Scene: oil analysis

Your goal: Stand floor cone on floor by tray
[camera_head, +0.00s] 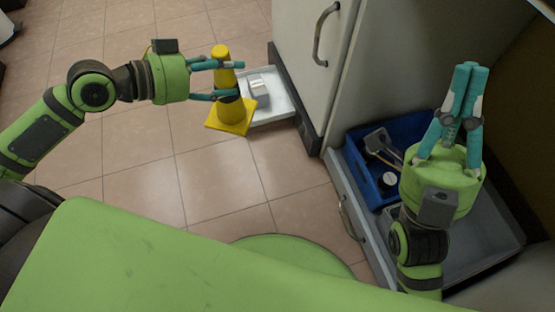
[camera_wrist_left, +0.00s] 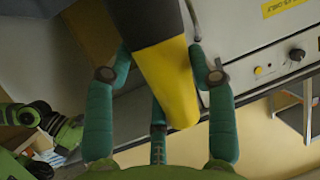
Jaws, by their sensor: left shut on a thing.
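The yellow floor cone (camera_head: 236,112) with a dark band and a square base is upright in the head view. My left gripper (camera_head: 241,80) is shut on its upper part from the left. In the left wrist view the cone (camera_wrist_left: 170,75) fills the space between the fingers of my left gripper (camera_wrist_left: 165,75). The white tray (camera_head: 284,105) lies on the floor just behind and to the right of the cone, partly hidden by it. I cannot tell whether the base touches the floor. My right gripper (camera_head: 466,68) points upward over the drawer at the right, its fingers together and empty.
A small grey-white object (camera_head: 259,90) lies in the tray. A cabinet (camera_head: 318,75) stands right of the tray. An open drawer (camera_head: 480,245) at the right holds a blue crate (camera_head: 362,165) with items. Tiled floor (camera_head: 130,165) is clear left of and in front of the cone.

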